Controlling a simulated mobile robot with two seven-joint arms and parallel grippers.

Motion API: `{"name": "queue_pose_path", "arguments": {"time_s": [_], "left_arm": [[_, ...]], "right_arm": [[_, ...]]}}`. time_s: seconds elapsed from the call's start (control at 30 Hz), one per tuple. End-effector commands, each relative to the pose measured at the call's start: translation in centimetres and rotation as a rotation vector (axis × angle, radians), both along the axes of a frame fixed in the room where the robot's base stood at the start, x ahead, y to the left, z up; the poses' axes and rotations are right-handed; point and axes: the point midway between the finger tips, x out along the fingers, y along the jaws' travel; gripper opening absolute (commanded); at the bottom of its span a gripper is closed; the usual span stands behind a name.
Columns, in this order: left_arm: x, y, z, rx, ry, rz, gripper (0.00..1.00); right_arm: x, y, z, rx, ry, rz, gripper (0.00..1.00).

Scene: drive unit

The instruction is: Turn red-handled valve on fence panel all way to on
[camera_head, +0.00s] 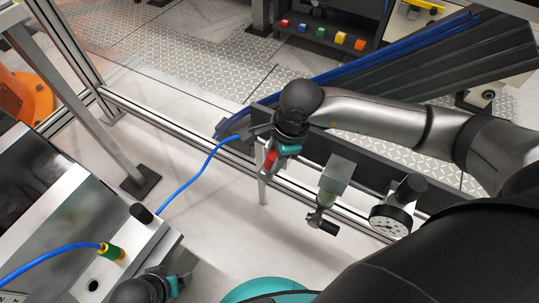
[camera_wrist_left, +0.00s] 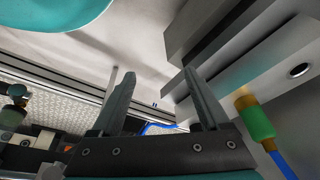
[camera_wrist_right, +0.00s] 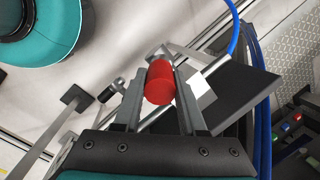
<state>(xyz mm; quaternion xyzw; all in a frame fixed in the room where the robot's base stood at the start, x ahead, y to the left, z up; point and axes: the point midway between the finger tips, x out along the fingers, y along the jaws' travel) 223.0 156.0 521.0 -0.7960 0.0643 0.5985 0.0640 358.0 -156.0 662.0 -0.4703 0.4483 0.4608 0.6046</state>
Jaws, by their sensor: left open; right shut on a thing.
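The red valve handle (camera_head: 269,160) is on the fence panel (camera_head: 375,200), partly hidden by my right gripper (camera_head: 273,157) in the head view. In the right wrist view the red handle (camera_wrist_right: 160,84) shows as a short red cylinder between the two fingers of my right gripper (camera_wrist_right: 160,75), which is shut on it. A blue hose (camera_head: 204,163) runs from beside the valve down to the left. My left gripper (camera_head: 178,284) is open and empty at the bottom of the head view. Its two fingers stand apart in the left wrist view (camera_wrist_left: 152,80).
A pressure gauge (camera_head: 389,223) and a grey filter unit (camera_head: 335,177) sit on the panel to the right of the valve. A metal machine block (camera_head: 130,270) with a green-and-yellow hose fitting (camera_head: 112,252) stands at lower left. A shelf with coloured blocks (camera_head: 340,38) is behind the fence.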

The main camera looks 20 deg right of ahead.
Motion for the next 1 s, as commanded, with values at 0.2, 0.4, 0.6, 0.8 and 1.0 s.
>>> {"name": "queue_pose_path", "arguments": {"time_s": [0.2,0.4,0.6,0.8,1.0], "left_arm": [[0.8,-0.1,2.1,-0.006,-0.039,0.002,0.79],[1.3,-0.2,4.4,-0.01,-0.07,0.002,0.79],[1.4,-0.2,6.5,-0.013,-0.099,0.003,0.79],[1.3,-0.2,8.6,-0.017,-0.131,0.004,0.79],[1.9,-1.0,9.4,-0.045,-0.204,-0.012,0.79]], "right_arm": [[-0.7,-0.6,-0.5,0.062,-0.079,0.0,0.0],[-1.1,-0.8,-0.7,0.104,-0.133,0.001,0.0],[-1.4,-1.1,-0.8,0.138,-0.176,0.0,0.0],[-1.8,-1.3,-1.0,0.169,-0.216,0.001,0.0],[-2.0,-1.6,-1.2,0.198,-0.253,0.0,0.0]]}}
